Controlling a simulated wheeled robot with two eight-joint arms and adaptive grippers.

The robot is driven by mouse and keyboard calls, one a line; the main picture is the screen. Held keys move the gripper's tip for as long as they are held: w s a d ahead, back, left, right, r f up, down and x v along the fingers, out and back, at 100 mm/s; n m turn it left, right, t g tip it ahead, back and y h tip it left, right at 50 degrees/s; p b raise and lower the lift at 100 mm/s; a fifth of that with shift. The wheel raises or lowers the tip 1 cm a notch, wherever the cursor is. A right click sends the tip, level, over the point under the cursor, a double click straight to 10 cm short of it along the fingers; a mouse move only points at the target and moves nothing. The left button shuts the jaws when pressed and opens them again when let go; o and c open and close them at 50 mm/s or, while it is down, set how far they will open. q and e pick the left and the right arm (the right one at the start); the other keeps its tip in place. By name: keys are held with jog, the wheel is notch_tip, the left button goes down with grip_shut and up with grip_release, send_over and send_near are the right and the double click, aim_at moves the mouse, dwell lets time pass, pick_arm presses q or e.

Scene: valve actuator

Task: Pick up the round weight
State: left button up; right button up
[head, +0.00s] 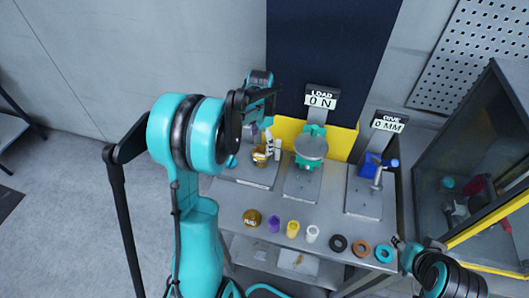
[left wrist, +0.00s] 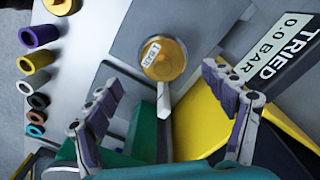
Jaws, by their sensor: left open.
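A round brass weight (head: 253,217) stands at the front left of the grey bench; part of it shows at the top left of the left wrist view (left wrist: 60,5). A second round brass piece (left wrist: 165,62), labelled "1 BAR", sits on the left station; it shows in the head view (head: 260,158) too. My left gripper (head: 262,118) is above and behind that station. In the left wrist view its fingers (left wrist: 163,88) are spread and empty, with the labelled piece beyond and between the tips. My right gripper (head: 400,243) is at the bench's front right corner; its jaws are too small to read.
Purple, yellow and white sleeves (head: 292,228) and several rings (head: 361,249) line the bench's front edge. Behind stand a press (head: 311,148) with a "0 N" sign, a blue-block station (head: 370,170) and a yellow panel (head: 287,130). A dark glazed cabinet (head: 480,140) is at right.

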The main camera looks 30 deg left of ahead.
aim_at(261, 147)
pick_arm(q)
jog(key=f, duration=0.4)
jog(key=shift+w+a+f+b, duration=0.2)
jog(key=shift+f+b, duration=0.05)
jog(key=shift+b, duration=0.1)
jog(key=shift+c, duration=0.7)
jog(key=c, duration=1.2)
